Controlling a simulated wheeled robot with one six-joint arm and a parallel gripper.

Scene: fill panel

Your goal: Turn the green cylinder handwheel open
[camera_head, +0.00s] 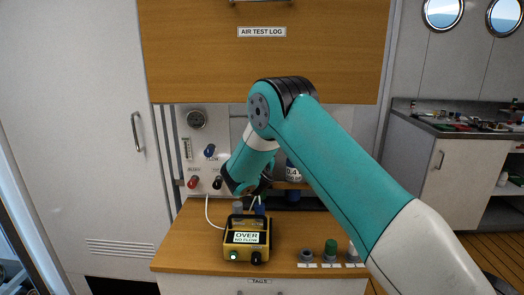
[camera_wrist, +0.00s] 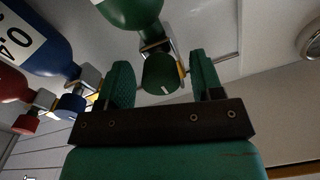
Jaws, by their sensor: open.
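The green cylinder (camera_wrist: 130,10) shows at the top of the wrist view, with its valve neck below it. Its green handwheel (camera_wrist: 160,78) carries a small white mark. My gripper (camera_wrist: 161,64) is open, with one green finger on each side of this handwheel. Gaps show between the handwheel and both fingers, wider on the right. In the head view my arm bends down over the bench, and my gripper is mostly hidden behind its links. The green cylinder and its handwheel cannot be made out there.
A blue cylinder (camera_wrist: 35,45) with a blue handwheel (camera_wrist: 70,104) and a red handwheel (camera_wrist: 25,124) sit left of my gripper. A yellow meter (camera_head: 246,240) reading "OVER NO FLOW" stands on the wooden bench (camera_head: 185,245). A green-topped fitting (camera_head: 331,249) stands farther right.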

